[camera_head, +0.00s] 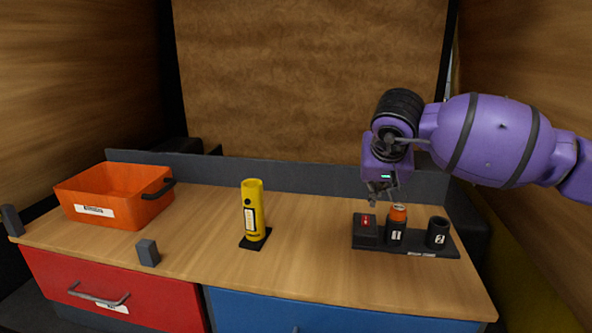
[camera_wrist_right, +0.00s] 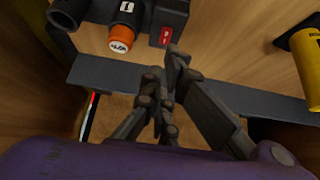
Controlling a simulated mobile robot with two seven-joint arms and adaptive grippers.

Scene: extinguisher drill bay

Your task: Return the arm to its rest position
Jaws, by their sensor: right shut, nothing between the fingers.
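My right arm comes in from the right in the head view. Its gripper (camera_head: 380,197) hangs above the black rack (camera_head: 440,251) at the right of the worktop, over the block with a red label (camera_head: 366,221). The gripper is shut and empty, apart from everything below; its closed fingers also show in the right wrist view (camera_wrist_right: 166,82). An orange-topped cylinder (camera_head: 398,212) stands upright in the rack's holder 1 (camera_head: 395,233); its top also shows in the right wrist view (camera_wrist_right: 124,44). Holder 2 (camera_head: 438,231) looks empty. My left gripper is out of view.
A yellow cylinder (camera_head: 253,207) stands on a dark base mid-worktop. An orange bin (camera_head: 110,188) stands at the left, with a small grey block (camera_head: 148,253) near the front edge. A low grey ledge (camera_head: 290,174) runs along the back. Wood between the yellow cylinder and rack is clear.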

